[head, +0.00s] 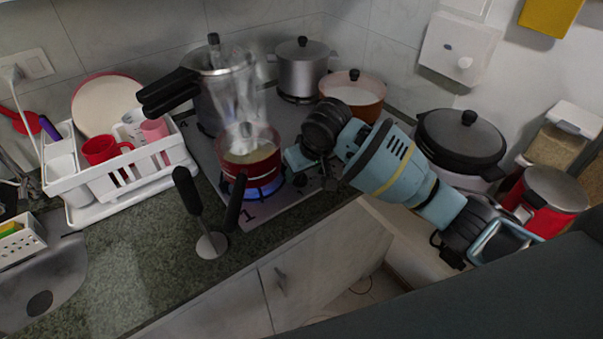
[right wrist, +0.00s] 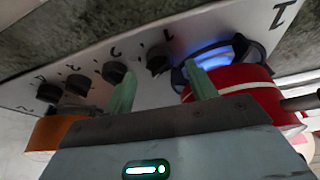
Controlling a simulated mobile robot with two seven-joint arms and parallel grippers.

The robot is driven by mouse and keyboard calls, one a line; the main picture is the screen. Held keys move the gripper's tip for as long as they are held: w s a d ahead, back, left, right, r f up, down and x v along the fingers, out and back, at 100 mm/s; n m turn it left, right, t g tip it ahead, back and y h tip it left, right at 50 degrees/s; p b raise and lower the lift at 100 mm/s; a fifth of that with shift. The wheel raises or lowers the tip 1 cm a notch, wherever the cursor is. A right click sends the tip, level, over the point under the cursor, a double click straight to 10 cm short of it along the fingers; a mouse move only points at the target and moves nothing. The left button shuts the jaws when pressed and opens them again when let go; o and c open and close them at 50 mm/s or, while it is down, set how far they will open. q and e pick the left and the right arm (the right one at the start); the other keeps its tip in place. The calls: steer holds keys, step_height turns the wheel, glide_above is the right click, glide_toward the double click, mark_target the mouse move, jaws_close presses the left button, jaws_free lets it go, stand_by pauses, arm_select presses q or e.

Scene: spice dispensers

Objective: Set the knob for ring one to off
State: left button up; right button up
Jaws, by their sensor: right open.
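The stove (head: 222,180) has a blue flame burning at ring one (head: 262,192), by the printed "1", under a red saucepan (head: 252,170). The flame also shows in the right wrist view (right wrist: 215,58). A row of black knobs runs along the stove edge there. The knob closest to the lit ring (right wrist: 157,58) appears between the finger lines of my right gripper (right wrist: 160,88). That gripper is open and empty, its fingers pointing toward the stove. I cannot tell whether they touch the knob. In the head view the right gripper (head: 299,157) is just right of the red saucepan. My left gripper is not in view.
Steaming pots (head: 303,70) stand at the back, and an orange pot (head: 353,92) at the right. The red saucepan's black handle (head: 236,200) juts over the front. A dish rack (head: 110,195) stands left.

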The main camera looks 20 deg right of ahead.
mark_target(300, 178)
steer(key=shift+x, duration=1.45)
steer(key=shift+c, duration=0.3)
steer(key=c, duration=0.9)
